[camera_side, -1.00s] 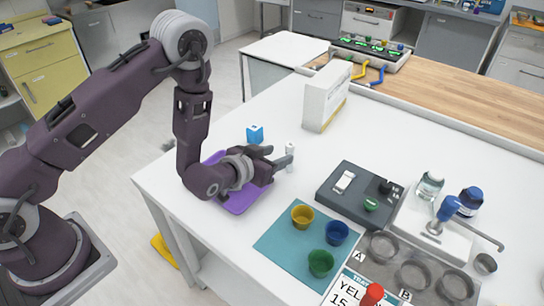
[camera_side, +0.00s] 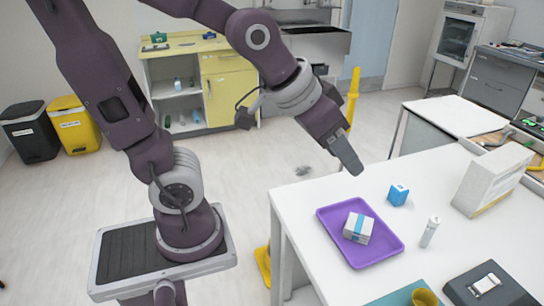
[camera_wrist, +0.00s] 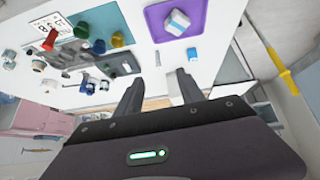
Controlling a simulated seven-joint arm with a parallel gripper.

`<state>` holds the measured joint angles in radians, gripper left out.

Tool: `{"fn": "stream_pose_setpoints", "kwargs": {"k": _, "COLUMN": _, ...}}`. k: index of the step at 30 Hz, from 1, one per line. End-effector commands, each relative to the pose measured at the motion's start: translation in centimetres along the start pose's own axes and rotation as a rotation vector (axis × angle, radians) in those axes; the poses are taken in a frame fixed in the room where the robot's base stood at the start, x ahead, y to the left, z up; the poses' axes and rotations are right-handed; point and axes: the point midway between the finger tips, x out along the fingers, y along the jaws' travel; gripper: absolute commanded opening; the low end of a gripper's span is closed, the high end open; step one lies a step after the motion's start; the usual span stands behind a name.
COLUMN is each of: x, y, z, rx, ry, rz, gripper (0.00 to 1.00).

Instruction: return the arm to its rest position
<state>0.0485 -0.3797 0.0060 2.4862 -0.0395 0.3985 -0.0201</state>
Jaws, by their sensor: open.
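A white box with a blue band (camera_side: 358,228) sits on the purple tray (camera_side: 385,247), apart from the gripper. The box (camera_wrist: 177,22) and tray (camera_wrist: 153,30) also show at the top of the wrist view.
A blue-and-white carton (camera_side: 398,195), a small white bottle (camera_side: 429,232) and a large white box (camera_side: 492,180) stand on the table (camera_side: 300,215). A yellow pole (camera_side: 353,95) rises behind the gripper. Floor between table and yellow cabinet (camera_side: 228,95) is largely clear.

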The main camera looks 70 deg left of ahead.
Motion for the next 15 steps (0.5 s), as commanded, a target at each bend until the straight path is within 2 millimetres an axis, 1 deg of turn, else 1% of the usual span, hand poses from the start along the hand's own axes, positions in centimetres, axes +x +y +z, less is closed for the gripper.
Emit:
{"fn": "stream_pose_setpoints", "kwargs": {"k": 1, "x": -2.6, "y": -0.4, "z": 2.0, "rx": 0.005, "ry": -0.021, "rz": -0.01, "gripper": 0.46}}
{"fn": "stream_pose_setpoints", "kwargs": {"k": 3, "x": -5.0, "y": -0.9, "z": 5.0, "rx": 0.013, "ry": -0.073, "rz": -0.026, "gripper": 0.46}}
{"fn": "stream_pose_setpoints", "kwargs": {"k": 6, "x": -6.9, "y": -1.3, "z": 7.9, "rx": 0.019, "ry": -0.121, "rz": -0.04, "gripper": 0.46}}
{"fn": "stream_pose_setpoints", "kwargs": {"k": 9, "x": -7.5, "y": -1.4, "z": 9.0, "rx": 0.021, "ry": -0.142, "rz": -0.045, "gripper": 0.46}}
{"fn": "stream_pose_setpoints", "kwargs": {"k": 15, "x": -7.5, "y": -1.4, "z": 9.0, "rx": 0.021, "ry": -0.145, "rz": -0.045, "gripper": 0.46}}
